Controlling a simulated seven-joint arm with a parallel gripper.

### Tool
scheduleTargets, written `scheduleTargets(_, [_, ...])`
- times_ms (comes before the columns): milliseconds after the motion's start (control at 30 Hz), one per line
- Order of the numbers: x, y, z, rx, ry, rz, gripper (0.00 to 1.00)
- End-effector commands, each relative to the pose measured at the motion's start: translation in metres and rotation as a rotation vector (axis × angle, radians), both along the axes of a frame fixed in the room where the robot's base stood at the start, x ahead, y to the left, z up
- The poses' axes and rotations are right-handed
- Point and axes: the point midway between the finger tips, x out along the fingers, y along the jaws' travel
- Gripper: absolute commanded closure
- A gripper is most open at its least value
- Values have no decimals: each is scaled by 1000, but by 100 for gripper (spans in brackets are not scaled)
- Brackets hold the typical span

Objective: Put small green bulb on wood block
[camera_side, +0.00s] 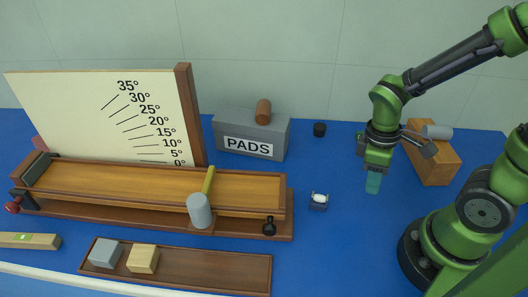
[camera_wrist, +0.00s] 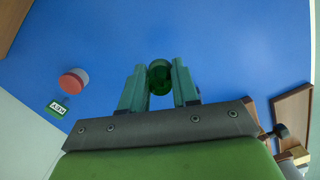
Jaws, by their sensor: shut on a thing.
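My gripper (camera_side: 372,184) points down above the blue bench, to the right of the middle in the side view. In the wrist view its teal fingers (camera_wrist: 159,88) are closed on a small dark green round bulb (camera_wrist: 159,76). The bulb is hidden by the fingers in the side view. A pale wood block (camera_side: 143,259) sits in a brown tray at the front left, beside a grey block (camera_side: 105,254). I cannot tell which wooden block is meant.
A wooden ramp (camera_side: 120,187) with an angle board (camera_side: 90,115) fills the left. A grey PADS box (camera_side: 250,140) stands at the back.

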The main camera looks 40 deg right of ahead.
Motion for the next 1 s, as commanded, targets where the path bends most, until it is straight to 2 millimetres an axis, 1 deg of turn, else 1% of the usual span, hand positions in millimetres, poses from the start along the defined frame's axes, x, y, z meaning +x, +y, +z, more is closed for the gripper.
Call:
scheduleTargets(33, [1,0,10,0,-10,0,99])
scheduleTargets(400, [0,0,87,1,-9,0,99])
scheduleTargets(567, [19,17,88,1,0,-147,99])
scheduleTargets(767, [46,46,93,0,1,-385,99])
scheduleTargets(867, [62,68,95,0,1,-539,99])
scheduleTargets(1000, [82,104,98,0,-2,-780,99])
